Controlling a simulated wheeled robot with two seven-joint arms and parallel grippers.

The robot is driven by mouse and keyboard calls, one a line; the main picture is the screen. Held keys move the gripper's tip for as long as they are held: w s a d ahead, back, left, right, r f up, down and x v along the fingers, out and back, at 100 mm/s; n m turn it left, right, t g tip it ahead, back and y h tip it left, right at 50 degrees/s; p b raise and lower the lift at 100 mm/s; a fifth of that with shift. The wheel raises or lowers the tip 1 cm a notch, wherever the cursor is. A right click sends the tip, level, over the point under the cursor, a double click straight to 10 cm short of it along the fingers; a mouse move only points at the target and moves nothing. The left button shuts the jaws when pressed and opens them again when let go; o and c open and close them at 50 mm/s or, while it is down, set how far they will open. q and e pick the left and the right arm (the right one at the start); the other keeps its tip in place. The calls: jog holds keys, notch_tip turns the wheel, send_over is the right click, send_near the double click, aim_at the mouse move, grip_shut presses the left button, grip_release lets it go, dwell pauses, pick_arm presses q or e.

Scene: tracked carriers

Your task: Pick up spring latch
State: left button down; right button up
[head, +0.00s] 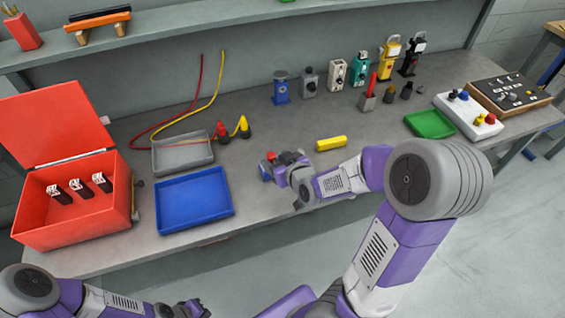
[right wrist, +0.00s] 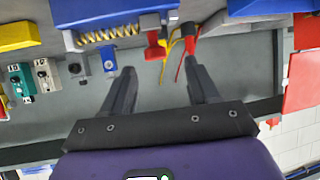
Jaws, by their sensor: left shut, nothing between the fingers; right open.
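The spring latch (right wrist: 112,22) shows at the top of the right wrist view as a blue body with a yellow coil spring and a red tab at its right end. In the head view only a little of its blue and red (head: 264,173) shows, mostly hidden behind my right gripper (head: 281,163). My right gripper is open in the right wrist view (right wrist: 159,68), its fingers empty. The red tab appears just beyond and between the fingertips; I cannot tell whether they touch. My left gripper (head: 196,308) is shut and empty at the bottom, away from the table.
A blue tray (head: 194,201), a grey tray (head: 182,154) and an open red box (head: 75,222) stand to the left. Red and yellow probes (head: 222,132) with leads lie behind. Several small devices line the back.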

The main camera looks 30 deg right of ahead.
aim_at(272, 157)
jog(key=x, duration=0.1)
jog(key=b+x, duration=0.1)
jog(key=x, duration=0.2)
jog(key=shift+w+d+f+b, duration=0.2)
jog(key=shift+d+f+b, duration=0.1)
jog(key=shift+f+b, duration=0.15)
jog(key=shift+w+f, duration=0.1)
jog(key=shift+w, duration=0.15)
grip_shut()
dwell(0.9)
